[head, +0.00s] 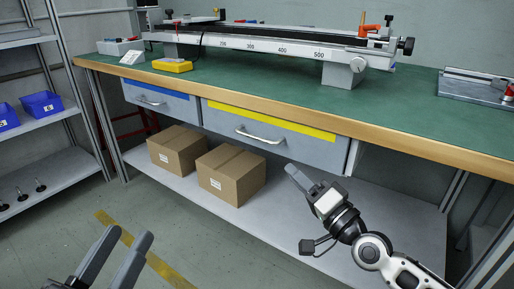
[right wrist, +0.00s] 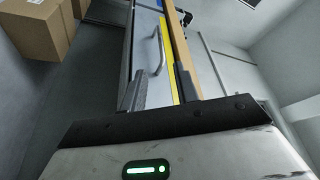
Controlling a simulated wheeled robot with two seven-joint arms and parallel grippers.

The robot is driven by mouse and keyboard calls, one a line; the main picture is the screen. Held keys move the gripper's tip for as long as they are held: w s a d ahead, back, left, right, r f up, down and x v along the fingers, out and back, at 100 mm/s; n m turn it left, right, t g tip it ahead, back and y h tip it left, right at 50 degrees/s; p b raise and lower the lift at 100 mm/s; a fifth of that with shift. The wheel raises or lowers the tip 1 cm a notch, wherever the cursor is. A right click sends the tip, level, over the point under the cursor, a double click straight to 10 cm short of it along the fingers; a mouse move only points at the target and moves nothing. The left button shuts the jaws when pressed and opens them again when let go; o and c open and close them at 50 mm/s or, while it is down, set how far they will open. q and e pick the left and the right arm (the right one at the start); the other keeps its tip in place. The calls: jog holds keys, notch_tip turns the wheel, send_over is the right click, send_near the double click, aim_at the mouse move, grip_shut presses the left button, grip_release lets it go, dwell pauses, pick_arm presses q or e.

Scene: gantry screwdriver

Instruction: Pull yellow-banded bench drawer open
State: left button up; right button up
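The yellow-banded drawer (head: 220,121) sits under the bench's front edge, with a yellow strip (head: 290,124) along its top. It looks closed. Its silver bar handle (head: 260,136) is at the middle of the front. In the right wrist view the handle (right wrist: 161,48) shows ahead, between the lines of the two fingers. My right gripper (head: 292,172) is right of and below the handle, apart from it. Its fingers (right wrist: 164,88) are spread and empty. My left gripper (head: 131,232) is low at the left, open and empty, far from the drawer.
A blue-banded drawer (head: 162,101) is to the left. Two cardboard boxes (head: 240,188) stand on the lower shelf (head: 270,226) under the drawers. The green bench top (head: 420,111) carries a long rail device (head: 275,48). A shelf with blue bins (head: 42,104) is at far left.

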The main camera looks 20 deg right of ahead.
aim_at(257, 138)
jog(key=x, duration=1.4)
jog(key=shift+a+r, duration=0.1)
jog(key=shift+a, duration=0.05)
grip_shut()
